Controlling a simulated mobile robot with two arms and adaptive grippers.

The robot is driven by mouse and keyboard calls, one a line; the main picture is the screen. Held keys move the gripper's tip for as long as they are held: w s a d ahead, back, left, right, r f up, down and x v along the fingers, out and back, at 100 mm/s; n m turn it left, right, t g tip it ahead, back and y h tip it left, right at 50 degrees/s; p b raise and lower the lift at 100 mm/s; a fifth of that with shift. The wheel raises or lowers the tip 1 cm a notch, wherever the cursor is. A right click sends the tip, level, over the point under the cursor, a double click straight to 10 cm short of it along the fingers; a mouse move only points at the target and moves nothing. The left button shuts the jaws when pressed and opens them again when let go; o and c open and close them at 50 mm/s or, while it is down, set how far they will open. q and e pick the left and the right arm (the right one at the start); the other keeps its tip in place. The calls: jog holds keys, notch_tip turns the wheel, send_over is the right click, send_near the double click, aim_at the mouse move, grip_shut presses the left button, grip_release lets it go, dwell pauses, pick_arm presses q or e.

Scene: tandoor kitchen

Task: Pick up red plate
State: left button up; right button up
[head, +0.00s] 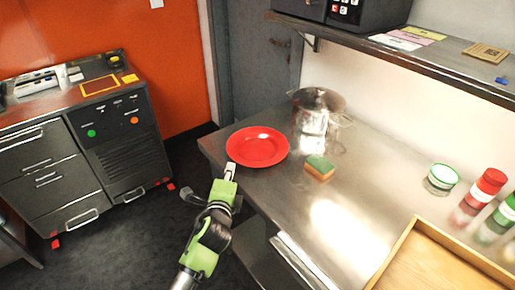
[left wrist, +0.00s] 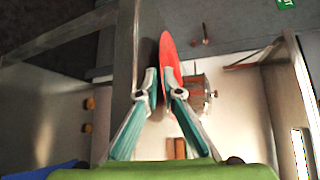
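The red plate (head: 257,147) lies on the steel counter near its left edge in the head view. In the left wrist view the plate (left wrist: 168,50) shows nearly edge-on, as a thin red strip between and behind the fingertips. My left gripper (head: 231,170) is at the plate's near rim. Its two fingers (left wrist: 161,85) are drawn close together with the rim between them, so it looks shut on the plate. The right finger hides part of the plate. My right gripper is in neither view.
A wooden tray (head: 408,246), a green-lidded jar (head: 442,177) and bottles (head: 483,192) are farther right. A shelf (head: 400,57) overhangs the counter's back.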

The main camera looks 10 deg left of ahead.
aim_at(234, 158)
pick_arm(q)
jog(key=shift+p+x, duration=0.4)
jog(key=shift+x, duration=3)
jog(key=shift+d, duration=0.2)
grip_shut()
jog(key=shift+r, duration=0.1)
jog(key=shift+r, duration=0.1)
